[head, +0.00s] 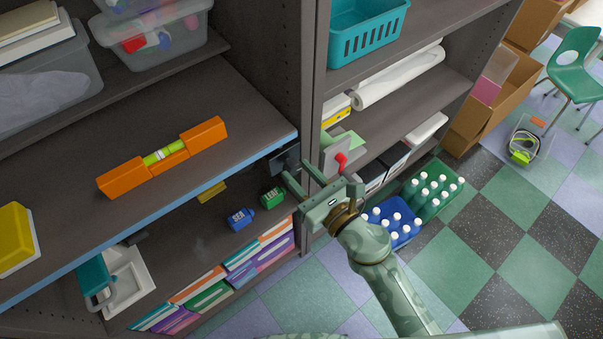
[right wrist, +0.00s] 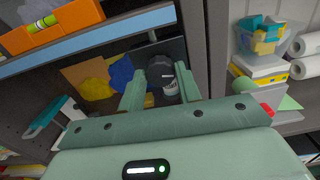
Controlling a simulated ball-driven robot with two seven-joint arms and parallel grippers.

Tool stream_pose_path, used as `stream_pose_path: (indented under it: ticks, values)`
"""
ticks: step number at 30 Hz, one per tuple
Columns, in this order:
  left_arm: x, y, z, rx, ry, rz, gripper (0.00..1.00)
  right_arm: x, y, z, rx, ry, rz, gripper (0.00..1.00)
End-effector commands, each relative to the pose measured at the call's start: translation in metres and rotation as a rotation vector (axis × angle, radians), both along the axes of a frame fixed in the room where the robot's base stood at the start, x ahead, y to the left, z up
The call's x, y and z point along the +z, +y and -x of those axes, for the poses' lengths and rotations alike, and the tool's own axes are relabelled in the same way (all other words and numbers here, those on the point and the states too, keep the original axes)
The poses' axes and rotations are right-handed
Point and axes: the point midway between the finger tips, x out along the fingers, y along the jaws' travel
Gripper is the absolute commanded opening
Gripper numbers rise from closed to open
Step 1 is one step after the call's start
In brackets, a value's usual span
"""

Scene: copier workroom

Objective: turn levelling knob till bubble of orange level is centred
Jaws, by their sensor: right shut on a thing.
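The orange level (head: 178,160) lies on the upper shelf board with the blue front edge (head: 180,207). Its yellow-green vial (head: 163,153) faces up, but the bubble is too small to place. Part of the level (right wrist: 62,28) also shows at the top left of the right wrist view. The dark round levelling knob (right wrist: 160,72), with a white pointer mark, is below the blue edge, at its right end. My right gripper (head: 297,172) is shut on the knob, with one finger on each side in the right wrist view (right wrist: 158,88). My left gripper is out of view.
Blue (head: 240,219) and green (head: 272,198) small bottles stand on the lower shelf, left of my right gripper. A cabinet upright (head: 312,90) is close by. A red-tipped grey item (head: 338,158) is just right of the gripper. Bottle crates (head: 440,205) stand on the floor.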

Motion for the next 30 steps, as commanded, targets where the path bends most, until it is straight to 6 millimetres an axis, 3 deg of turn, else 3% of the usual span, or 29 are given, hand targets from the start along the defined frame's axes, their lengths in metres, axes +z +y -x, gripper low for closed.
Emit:
stream_pose_path:
  ticks: [30]
  values:
    - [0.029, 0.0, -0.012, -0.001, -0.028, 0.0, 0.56, 0.0, -0.002, -0.001, -0.002, 0.542, -0.745, 0.11]
